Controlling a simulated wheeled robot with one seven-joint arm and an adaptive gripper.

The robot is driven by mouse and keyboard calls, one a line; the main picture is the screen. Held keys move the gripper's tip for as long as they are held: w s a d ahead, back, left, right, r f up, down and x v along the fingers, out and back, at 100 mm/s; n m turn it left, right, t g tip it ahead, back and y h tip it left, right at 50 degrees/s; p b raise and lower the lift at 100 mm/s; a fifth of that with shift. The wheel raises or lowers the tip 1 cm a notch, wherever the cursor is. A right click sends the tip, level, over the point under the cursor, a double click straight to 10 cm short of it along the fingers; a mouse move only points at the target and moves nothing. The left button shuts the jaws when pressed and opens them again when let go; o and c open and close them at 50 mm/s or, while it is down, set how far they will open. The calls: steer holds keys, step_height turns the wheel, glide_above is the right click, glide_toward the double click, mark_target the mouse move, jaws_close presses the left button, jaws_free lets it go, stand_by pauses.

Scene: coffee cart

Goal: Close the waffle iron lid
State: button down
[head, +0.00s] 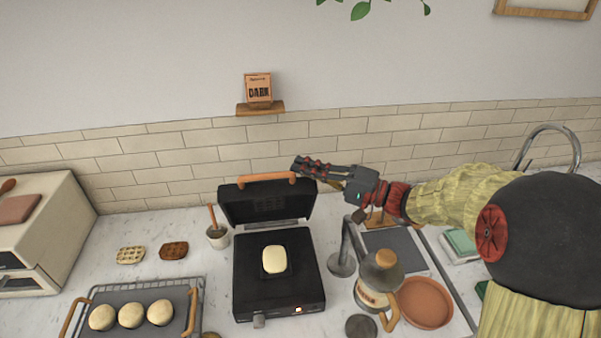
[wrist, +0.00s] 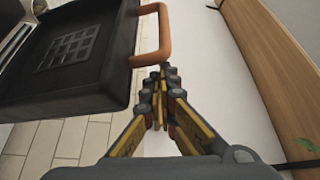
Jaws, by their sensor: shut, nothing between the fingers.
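The waffle iron (head: 278,275) is black and stands open on the counter, with a pale piece of dough (head: 274,259) on its lower plate. Its lid (head: 265,203) is raised at the back, with an orange-brown handle (head: 266,178) along its top edge. In the wrist view the lid (wrist: 70,55) fills the upper left, and its handle (wrist: 155,38) lies just ahead of my fingertips. My gripper (head: 299,164) is shut and empty, at the right end of the handle. In the wrist view my gripper's fingertips (wrist: 160,78) are close to the handle; I cannot tell whether they touch it.
A kettle-like pot (head: 378,280) and a terracotta bowl (head: 426,302) stand right of the iron. A rack tray (head: 131,298) with dough rounds is at the front left. Two waffles (head: 131,255) and a brush pot (head: 217,236) lie left. A small shelf (head: 260,109) is on the wall above.

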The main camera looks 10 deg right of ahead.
steer(key=s+f+n+y+b, duration=0.1)
steer(key=s+f+n+b, duration=0.1)
steer(key=s+b, duration=0.4)
steer(key=shift+f+n+b, duration=0.2)
steer(key=shift+n+b, duration=0.1)
steer(key=shift+b, duration=0.2)
